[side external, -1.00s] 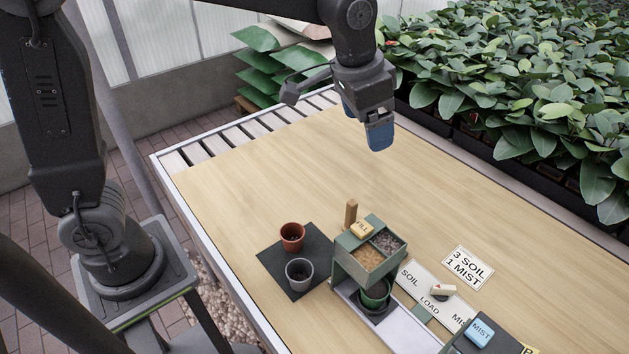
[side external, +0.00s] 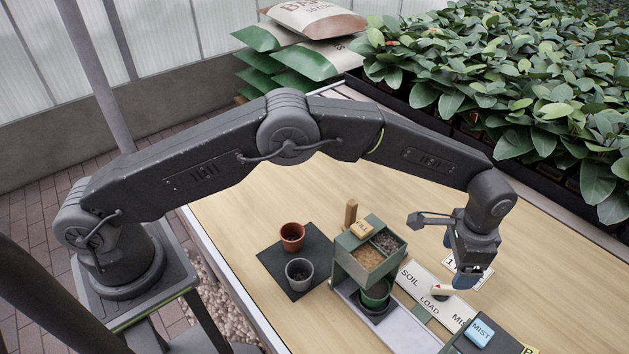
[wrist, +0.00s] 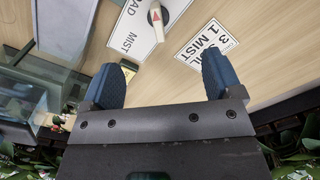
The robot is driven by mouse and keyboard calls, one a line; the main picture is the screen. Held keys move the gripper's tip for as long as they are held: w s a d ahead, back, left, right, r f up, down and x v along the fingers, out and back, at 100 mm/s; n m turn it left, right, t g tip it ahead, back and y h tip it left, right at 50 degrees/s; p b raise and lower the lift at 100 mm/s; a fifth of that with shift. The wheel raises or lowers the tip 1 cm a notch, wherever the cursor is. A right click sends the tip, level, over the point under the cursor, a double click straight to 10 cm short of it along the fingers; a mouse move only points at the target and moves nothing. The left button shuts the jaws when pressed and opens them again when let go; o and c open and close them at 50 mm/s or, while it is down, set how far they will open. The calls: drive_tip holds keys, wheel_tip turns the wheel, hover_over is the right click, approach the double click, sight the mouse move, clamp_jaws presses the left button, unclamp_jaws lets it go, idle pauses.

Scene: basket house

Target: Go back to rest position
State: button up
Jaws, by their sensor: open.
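My gripper (side external: 458,268) is at the right of the side view, pointing down above the table near the printed cards. In the wrist view my gripper (wrist: 160,82) shows two blue fingers spread wide with nothing between them. The white card reading "3 SOIL 1 MIST" (wrist: 205,45) lies just beyond the right finger there. A white label plate (side external: 418,280) with SOIL, LOAD and MIST carries a pale selector knob (side external: 441,291), left of my gripper. The knob also shows in the wrist view (wrist: 157,18), its red mark visible.
A green two-bin dispenser (side external: 352,262) holds tan and dark material above a green pot (side external: 376,294). A terracotta pot (side external: 292,237) and a grey pot (side external: 299,272) stand on a dark mat. A blue MIST button (side external: 480,332) is at front right. Plants (side external: 560,100) border the far edge.

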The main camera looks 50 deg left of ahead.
sight(445, 286)
drive_tip(key=shift+d+f, duration=0.2)
drive_tip(key=shift+f, duration=4.4)
drive_tip(key=c, duration=1.4)
drive_tip(key=shift+c, duration=0.2)
